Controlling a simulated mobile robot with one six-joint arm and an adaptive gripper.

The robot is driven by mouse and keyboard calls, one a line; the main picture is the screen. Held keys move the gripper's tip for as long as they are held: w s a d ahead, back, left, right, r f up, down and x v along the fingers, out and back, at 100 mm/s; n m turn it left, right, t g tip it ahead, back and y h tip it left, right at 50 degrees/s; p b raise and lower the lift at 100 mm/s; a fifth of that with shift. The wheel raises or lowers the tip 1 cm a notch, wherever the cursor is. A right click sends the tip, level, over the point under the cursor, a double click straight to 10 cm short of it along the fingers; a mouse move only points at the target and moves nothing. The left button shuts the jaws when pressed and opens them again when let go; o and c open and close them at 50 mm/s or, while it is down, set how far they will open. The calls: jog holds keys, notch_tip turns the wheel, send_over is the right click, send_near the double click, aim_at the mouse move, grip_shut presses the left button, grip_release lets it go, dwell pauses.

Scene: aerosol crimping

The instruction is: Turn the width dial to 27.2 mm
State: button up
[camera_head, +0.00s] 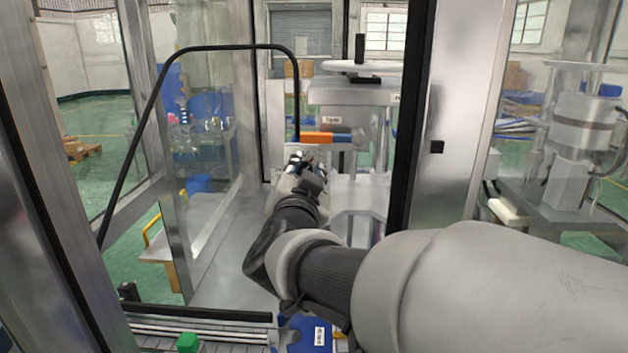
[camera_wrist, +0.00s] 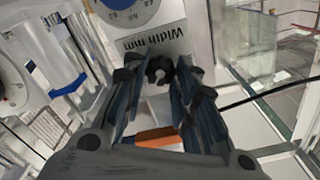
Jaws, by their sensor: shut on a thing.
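The width dial's black lobed knob (camera_wrist: 160,70) sits between the fingertips of my gripper (camera_wrist: 161,75) in the wrist view. The fingers close on the knob from both sides. A "Width mm" label (camera_wrist: 153,40) is just above the knob. A round white scale with a blue centre (camera_wrist: 124,12) is partly cut off at the top edge; its set value cannot be read with certainty. In the head view my gripper (camera_head: 303,166) reaches into the machine below the orange and blue part, and the knob is hidden there.
An orange block (camera_wrist: 158,138) shows behind my fingers, and an orange and blue bar (camera_head: 330,137) shows in the head view. A handwheel (camera_head: 362,66) tops the machine head. A black-framed door (camera_head: 200,47) stands left of my arm. A second dial (camera_wrist: 10,82) is at left.

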jog(key=shift+m, duration=0.4)
jog(key=o, duration=1)
jog(key=shift+o, duration=0.2)
jog(key=shift+s, duration=0.1)
jog(key=s, duration=1.1)
jog(key=shift+s+a, duration=0.2)
jog(key=shift+s, duration=0.2)
